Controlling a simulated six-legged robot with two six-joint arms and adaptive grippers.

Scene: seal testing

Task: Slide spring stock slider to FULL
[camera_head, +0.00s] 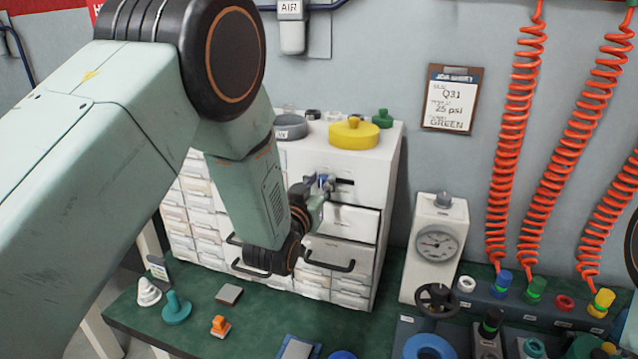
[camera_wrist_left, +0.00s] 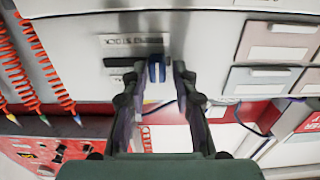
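The slider's small blue knob (camera_wrist_left: 156,69) sits in a dark horizontal slot (camera_wrist_left: 122,62) on a white cabinet front (camera_head: 347,163). In the left wrist view it is at the slot's right end, with a label strip (camera_wrist_left: 135,40) beside it, too blurred to read. My left gripper (camera_wrist_left: 158,70) has its two fingers on either side of the knob, apart, with narrow gaps visible. In the head view my left gripper (camera_head: 322,184) is at the cabinet's upper front, left of the visible slot, partly hiding the knob. My right gripper is out of view.
Black drawer handles (camera_head: 330,262) stick out below. A yellow round weight (camera_head: 354,133) and a green knob (camera_head: 382,118) stand on the cabinet. A gauge box (camera_head: 436,240) stands to the right. Loose parts, including a teal one (camera_head: 176,308), lie on the green bench (camera_head: 245,338).

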